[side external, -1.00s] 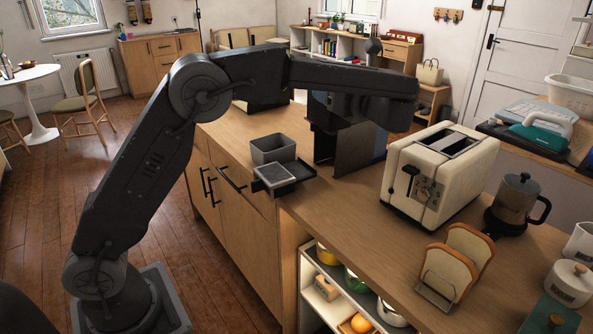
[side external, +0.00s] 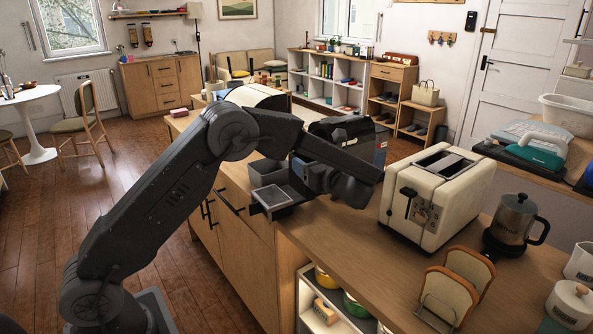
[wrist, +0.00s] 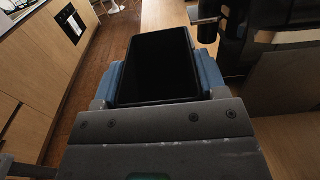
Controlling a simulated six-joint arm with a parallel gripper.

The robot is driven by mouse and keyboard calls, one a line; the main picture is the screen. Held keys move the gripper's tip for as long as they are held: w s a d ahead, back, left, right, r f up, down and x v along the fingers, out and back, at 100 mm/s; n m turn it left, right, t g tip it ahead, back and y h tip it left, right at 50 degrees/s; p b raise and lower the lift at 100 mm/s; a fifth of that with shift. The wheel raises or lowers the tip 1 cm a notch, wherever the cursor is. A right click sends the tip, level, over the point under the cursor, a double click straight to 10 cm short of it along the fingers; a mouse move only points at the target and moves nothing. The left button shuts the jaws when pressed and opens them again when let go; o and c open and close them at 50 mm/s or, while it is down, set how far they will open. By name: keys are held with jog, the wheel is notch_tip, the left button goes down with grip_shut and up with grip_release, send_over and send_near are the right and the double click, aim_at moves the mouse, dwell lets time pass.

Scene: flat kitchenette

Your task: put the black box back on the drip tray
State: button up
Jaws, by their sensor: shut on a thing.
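The black box (wrist: 155,65) fills the middle of the wrist view, a dark rectangle with a thin rim. My gripper (wrist: 158,88) is shut on it, with blue pads at its left and right sides. In the side view my gripper (side external: 312,178) is low over the counter edge, just right of the drip tray (side external: 272,195). The tray is dark-rimmed with a grey top and juts past the counter's edge. A grey open-topped container (side external: 267,171) stands just behind it. I cannot make out the held box in the side view, nor whether it touches the tray.
A dark machine (side external: 352,128) stands right behind my gripper. A cream toaster (side external: 437,195) is to the right, then a coffee press (side external: 512,222) and a rack of toast (side external: 455,285). The front strip of counter (side external: 340,235) is clear.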

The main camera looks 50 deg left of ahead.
jog(key=a, duration=0.1)
jog(key=a+f, duration=0.1)
jog(key=a, duration=0.1)
jog(key=shift+w+f, duration=0.1)
jog(key=shift+f, duration=0.2)
jog(key=a+f, duration=0.2)
jog(key=a, duration=0.1)
jog(key=shift+w+f, duration=0.1)
jog(key=shift+a+f, duration=0.15)
jog(key=shift+a, duration=0.1)
jog(key=shift+f, duration=0.15)
jog(key=o, duration=1)
